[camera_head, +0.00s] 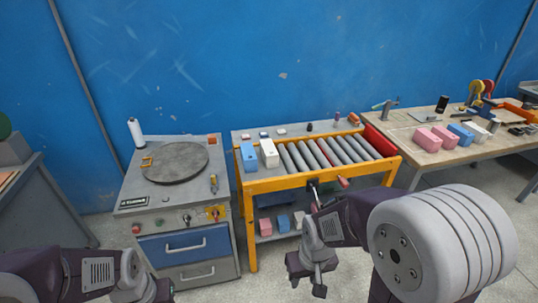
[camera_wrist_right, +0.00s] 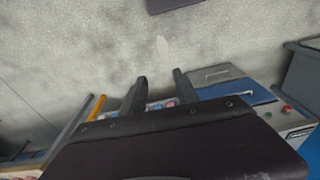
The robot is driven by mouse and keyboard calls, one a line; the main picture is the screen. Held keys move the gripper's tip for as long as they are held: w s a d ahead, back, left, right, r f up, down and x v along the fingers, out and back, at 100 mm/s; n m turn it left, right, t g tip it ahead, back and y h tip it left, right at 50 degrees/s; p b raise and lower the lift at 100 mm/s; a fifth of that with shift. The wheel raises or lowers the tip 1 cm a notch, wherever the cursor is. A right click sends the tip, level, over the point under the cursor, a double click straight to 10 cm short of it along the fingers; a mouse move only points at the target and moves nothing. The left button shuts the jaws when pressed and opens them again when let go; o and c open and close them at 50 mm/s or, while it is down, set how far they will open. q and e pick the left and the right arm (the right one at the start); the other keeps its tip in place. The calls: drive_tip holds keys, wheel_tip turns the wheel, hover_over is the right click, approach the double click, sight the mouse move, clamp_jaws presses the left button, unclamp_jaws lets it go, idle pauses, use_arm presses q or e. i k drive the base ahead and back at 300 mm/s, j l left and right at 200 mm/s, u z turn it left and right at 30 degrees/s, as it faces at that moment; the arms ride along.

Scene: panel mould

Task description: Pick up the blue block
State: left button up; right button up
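Three blue blocks show in the head view. One blue block (camera_head: 249,157) lies on the left end of the yellow roller table, beside a white block (camera_head: 269,153). Another blue block (camera_head: 283,223) is on that table's lower shelf, and a third blue block (camera_head: 461,134) is on the right workbench. My right gripper (camera_head: 307,283) hangs low in front of the roller table, apart from the blocks. In the right wrist view its two fingers (camera_wrist_right: 160,84) are apart with nothing held. My left arm is at the lower left; its gripper's fingers are not clear.
The yellow-framed roller table (camera_head: 320,182) stands mid-view. Left of it is a grey cabinet (camera_head: 128,200) with a round plate and blue drawer (camera_head: 186,245). A workbench (camera_head: 408,133) with pink blocks (camera_head: 427,139) stands right. Grey floor between me and the furniture is open.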

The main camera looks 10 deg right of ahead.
sight(249, 158)
drive_tip(key=i+j, duration=0.2)
drive_tip(key=i, duration=0.25)
drive_tip(key=i+j, duration=0.2)
drive_tip(key=i, duration=0.3)
drive_tip(key=z, duration=0.05)
